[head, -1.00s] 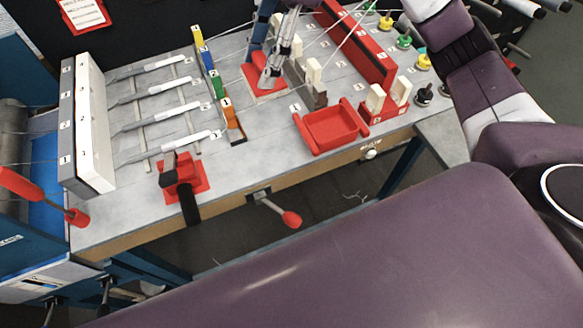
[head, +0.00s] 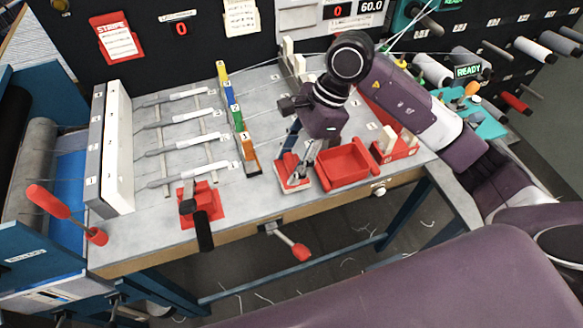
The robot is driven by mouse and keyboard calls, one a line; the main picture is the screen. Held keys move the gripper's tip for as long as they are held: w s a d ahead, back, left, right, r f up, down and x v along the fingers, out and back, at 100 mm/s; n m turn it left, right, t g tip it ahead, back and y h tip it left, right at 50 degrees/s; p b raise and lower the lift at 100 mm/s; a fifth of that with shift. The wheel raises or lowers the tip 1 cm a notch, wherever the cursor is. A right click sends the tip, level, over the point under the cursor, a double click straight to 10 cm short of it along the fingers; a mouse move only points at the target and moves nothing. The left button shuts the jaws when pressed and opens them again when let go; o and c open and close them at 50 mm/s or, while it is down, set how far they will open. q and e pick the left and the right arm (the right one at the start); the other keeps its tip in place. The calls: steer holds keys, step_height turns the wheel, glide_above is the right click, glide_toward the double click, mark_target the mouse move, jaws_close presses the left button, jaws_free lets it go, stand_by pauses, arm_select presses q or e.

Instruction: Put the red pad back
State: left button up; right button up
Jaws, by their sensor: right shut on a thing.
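The red pad (head: 285,165), with a pale edge, is at the front of the grey table, just left of the red tray (head: 345,163). It is at or just above the tabletop; I cannot tell whether it touches. My right gripper (head: 297,179) points down over the pad and is shut on it, with the fingertips at its right side. The gripper and wrist hide part of the pad and the table behind it. My left gripper is not in view.
A holder with coloured blocks (head: 237,118) stands to the left. Beyond it are shuttles (head: 178,140) on rails. A red-based clamp with a black handle (head: 200,205) sits at the front edge. A red holder with pale blocks (head: 398,147) is right of the tray.

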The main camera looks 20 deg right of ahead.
mark_target(291, 172)
step_height(291, 172, down, 4)
steer(key=shift+r+p, duration=0.25)
steer(key=shift+p, duration=0.25)
steer(key=shift+f, duration=0.35)
steer(key=shift+f+b, duration=0.2)
steer(key=shift+b, duration=0.1)
steer(key=o, duration=1.1)
steer(key=shift+r, duration=0.15)
